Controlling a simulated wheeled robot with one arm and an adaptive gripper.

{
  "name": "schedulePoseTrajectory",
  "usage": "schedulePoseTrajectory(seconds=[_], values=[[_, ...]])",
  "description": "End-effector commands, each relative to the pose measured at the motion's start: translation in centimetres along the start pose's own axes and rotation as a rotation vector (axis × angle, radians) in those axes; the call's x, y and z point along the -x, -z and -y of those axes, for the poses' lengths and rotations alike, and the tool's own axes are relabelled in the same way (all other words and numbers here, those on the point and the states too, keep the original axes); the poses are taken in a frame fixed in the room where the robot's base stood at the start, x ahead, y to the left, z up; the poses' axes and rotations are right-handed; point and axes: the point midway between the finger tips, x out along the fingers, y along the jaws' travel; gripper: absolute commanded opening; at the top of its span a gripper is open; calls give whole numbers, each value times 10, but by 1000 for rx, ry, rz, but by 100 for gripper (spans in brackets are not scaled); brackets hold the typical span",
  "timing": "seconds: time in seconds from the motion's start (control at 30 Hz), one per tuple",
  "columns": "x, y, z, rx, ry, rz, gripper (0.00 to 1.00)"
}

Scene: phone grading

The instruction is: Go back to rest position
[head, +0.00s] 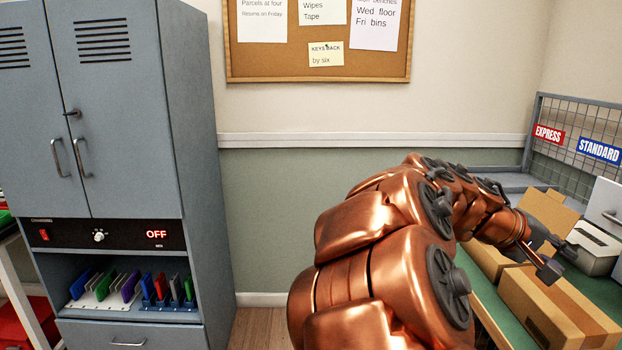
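My copper-coloured arm reaches from the bottom middle of the head view toward the right. My gripper (559,261) is at its end, above the cardboard boxes on the green-topped bench. Its two dark fingers look spread apart, and I see nothing held between them. Whether it touches a box cannot be told from this view.
A grey cabinet (195,120) stands at left, its panel reading OFF, with coloured phones in racks (105,298) on its shelf. A closed box (555,310), an open box (545,212) and a grey-white device (590,250) crowd the bench. Floor (262,328) shows between cabinet and arm.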

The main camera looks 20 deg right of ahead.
Motion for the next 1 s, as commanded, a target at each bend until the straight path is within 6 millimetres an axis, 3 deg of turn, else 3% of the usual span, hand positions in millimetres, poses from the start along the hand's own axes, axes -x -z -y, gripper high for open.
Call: schedulePoseTrajectory(seconds=[0.27,0.5,0.7,1.0], values=[[41,-58,127,14,398,15,21],[101,-124,232,152,718,50,21],[144,-180,284,296,891,90,21],[188,-253,319,490,1043,137,21]])
